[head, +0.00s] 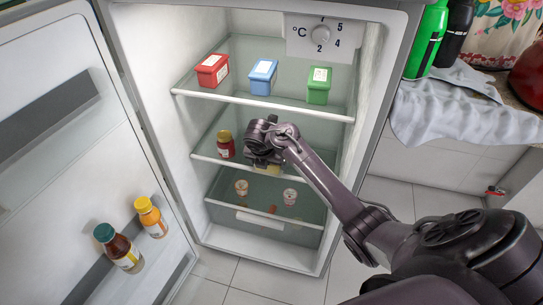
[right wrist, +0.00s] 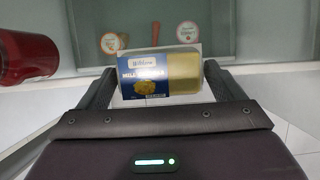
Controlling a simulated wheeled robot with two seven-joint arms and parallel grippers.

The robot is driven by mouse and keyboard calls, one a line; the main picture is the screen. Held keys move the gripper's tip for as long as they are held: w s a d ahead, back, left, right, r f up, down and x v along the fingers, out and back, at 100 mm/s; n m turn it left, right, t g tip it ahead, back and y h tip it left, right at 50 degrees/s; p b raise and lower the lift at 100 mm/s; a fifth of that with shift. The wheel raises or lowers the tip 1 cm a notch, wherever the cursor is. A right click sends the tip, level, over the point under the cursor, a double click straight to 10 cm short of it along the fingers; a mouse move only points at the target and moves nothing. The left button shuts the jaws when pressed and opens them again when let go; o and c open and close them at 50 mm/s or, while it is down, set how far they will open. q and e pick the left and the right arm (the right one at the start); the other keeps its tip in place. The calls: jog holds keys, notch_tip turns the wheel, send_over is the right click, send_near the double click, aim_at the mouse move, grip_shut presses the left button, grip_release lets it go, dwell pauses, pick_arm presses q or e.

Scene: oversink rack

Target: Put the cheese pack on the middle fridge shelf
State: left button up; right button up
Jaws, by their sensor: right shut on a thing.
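The cheese pack (right wrist: 160,75) is a pale yellow block with a blue and white label, seen in the right wrist view. My right gripper (right wrist: 158,90) is shut on it, with a finger at each end of the pack. In the head view my right gripper (head: 266,160) reaches into the open fridge at the middle shelf (head: 206,158), right of a red jar. Only a small yellowish part of the cheese pack (head: 268,169) shows below the gripper. I cannot tell whether the pack touches the shelf. My left gripper is not in view.
The red jar (head: 225,145) with a yellow lid stands close left on the middle shelf. Red (head: 212,71), blue (head: 262,77) and green (head: 319,86) boxes stand on the top shelf. Small cups stand at the bottom. The open door (head: 85,150) on the left holds two bottles.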

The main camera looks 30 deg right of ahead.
jog(key=w+d+b, duration=0.1)
jog(key=w+d, duration=0.1)
jog(key=d, duration=0.1)
jog(key=shift+w, duration=0.3)
jog(key=shift+w+d+f, duration=0.15)
jog(key=shift+f, duration=0.1)
jog(key=shift+b, duration=0.3)
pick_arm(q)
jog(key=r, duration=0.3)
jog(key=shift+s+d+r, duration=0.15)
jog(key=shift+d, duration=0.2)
pick_arm(e)
jog(key=o, duration=1)
jog(key=shift+f, duration=0.1)
